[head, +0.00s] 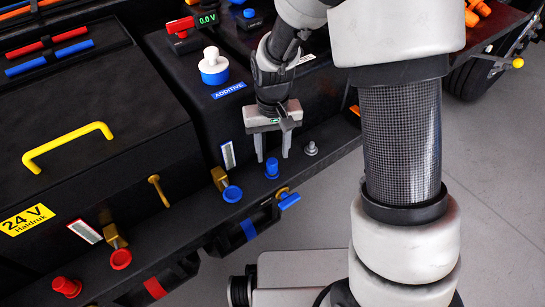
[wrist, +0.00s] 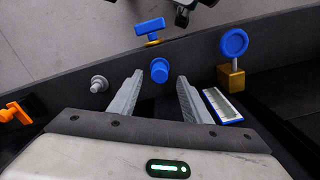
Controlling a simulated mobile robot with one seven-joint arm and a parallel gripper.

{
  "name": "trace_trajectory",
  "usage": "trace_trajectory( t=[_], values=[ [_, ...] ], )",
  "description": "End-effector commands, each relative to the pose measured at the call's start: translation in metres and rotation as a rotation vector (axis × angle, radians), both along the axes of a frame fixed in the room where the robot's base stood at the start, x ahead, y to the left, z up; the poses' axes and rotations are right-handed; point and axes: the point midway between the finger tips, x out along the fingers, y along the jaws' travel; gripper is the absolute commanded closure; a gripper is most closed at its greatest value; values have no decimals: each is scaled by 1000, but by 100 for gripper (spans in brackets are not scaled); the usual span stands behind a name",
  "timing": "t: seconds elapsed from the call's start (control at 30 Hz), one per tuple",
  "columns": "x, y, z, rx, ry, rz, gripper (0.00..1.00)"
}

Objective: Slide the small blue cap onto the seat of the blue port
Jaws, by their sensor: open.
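The small blue cap (head: 272,167) stands upright on the dark ledge, and it also shows in the wrist view (wrist: 159,71). My gripper (head: 272,156) is open just above and behind it. In the wrist view my gripper (wrist: 160,79) has one finger on each side of the cap, with gaps showing. A bare grey stud (head: 311,148) stands to the right of the cap. A blue disc (head: 232,193) on a stem by a brass block (head: 220,178) is to the left. I cannot tell for sure which fitting is the blue port.
A blue T-handle (head: 289,201) sits at the ledge's front edge, close to the cap. A white and blue additive cap (head: 213,68) stands on the dark housing behind. Red fittings (head: 67,287) are further left. Open floor lies to the right.

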Motion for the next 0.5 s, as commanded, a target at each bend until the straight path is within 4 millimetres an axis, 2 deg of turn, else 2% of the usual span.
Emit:
trace_trajectory(
  t=[0.03,0.2,0.4,0.5],
  values=[
    [1,0,18,2,-6,0,56],
    [1,0,60,2,-6,0,56],
    [1,0,99,1,-4,1,56],
    [0,0,111,0,-2,1,56]
  ],
)
